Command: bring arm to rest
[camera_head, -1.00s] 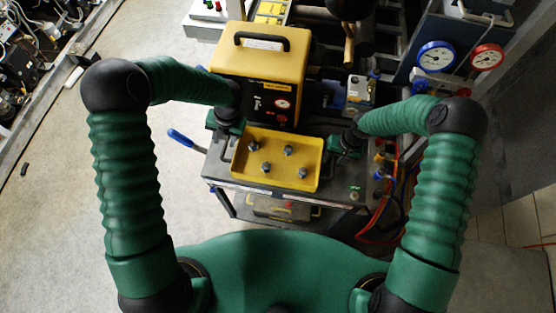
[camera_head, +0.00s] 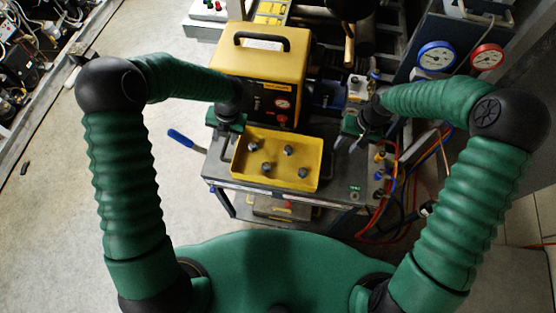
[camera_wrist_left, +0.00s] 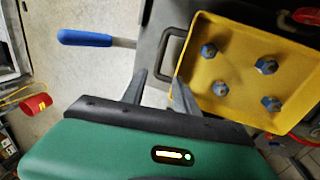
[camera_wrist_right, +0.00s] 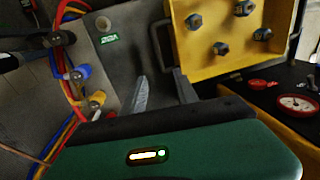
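My left gripper (camera_head: 222,149) is by the left end of the yellow tray (camera_head: 275,184). In the left wrist view its two fingers (camera_wrist_left: 160,92) stand apart with nothing between the tips. A dark handle (camera_wrist_left: 170,55) lies just beyond them, beside the tray. My right gripper (camera_head: 346,146) is over the right side of the cart, to the right of the tray. In the right wrist view its fingers (camera_wrist_right: 163,92) are apart and empty, with another dark handle (camera_wrist_right: 160,42) just beyond. Several grey-blue bolts (camera_head: 288,150) stand in the tray.
A yellow case (camera_head: 258,65) with a black handle stands right behind the tray. A blue-handled lever (camera_head: 182,138) sticks out left of the cart. Red and blue hoses (camera_head: 392,205) hang at the right. Blue and red gauges (camera_head: 436,57) are at the back right.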

